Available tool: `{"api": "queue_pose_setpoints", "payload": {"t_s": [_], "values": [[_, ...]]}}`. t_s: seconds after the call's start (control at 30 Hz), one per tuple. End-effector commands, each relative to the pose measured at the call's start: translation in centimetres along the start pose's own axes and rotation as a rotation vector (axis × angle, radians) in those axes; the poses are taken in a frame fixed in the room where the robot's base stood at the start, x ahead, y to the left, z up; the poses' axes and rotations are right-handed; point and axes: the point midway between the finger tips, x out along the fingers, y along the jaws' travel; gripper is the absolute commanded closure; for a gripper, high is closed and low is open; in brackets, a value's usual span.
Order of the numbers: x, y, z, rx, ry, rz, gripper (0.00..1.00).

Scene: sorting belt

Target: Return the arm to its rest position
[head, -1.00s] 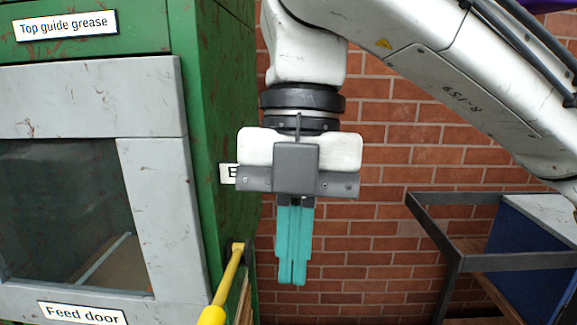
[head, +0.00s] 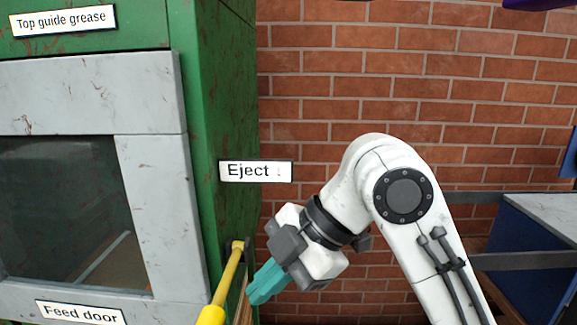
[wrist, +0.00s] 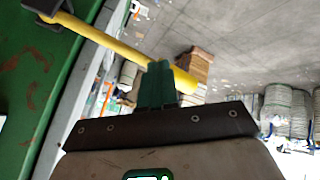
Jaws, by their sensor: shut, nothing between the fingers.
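My gripper (head: 262,291) has teal fingers, pressed together with nothing between them. In the head view it points down and to the left at the lower middle, beside the yellow lever on the green machine. My white arm bends at an elbow to its right. In the wrist view the shut teal fingers (wrist: 156,82) stand at the middle, and they overlap the yellow lever (wrist: 120,47) in the picture. Whether they touch it I cannot tell.
The green machine (head: 212,130) fills the left, with a grey-framed feed door (head: 160,215) and an Eject sign (head: 255,171). Its yellow lever (head: 226,285) sticks out near my gripper. A blue-sided table (head: 525,250) stands at the right. A brick wall (head: 330,90) is behind.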

Motion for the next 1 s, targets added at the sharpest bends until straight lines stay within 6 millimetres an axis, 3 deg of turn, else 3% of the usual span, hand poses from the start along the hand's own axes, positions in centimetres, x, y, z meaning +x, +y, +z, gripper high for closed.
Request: {"api": "queue_pose_setpoints", "payload": {"t_s": [0.27,0.47,0.67,0.83,1.0], "values": [[5.2,-3.5,6.9,0.499,0.055,0.182,1.0],[8.9,-9.0,12.5,0.893,0.035,0.276,1.0],[12.3,-17.7,17.7,1.297,-0.05,0.347,1.0],[14.3,-27.3,20.9,1.625,-0.189,0.399,1.0],[14.6,-38.0,22.6,1.909,-0.391,0.456,1.0]]}}
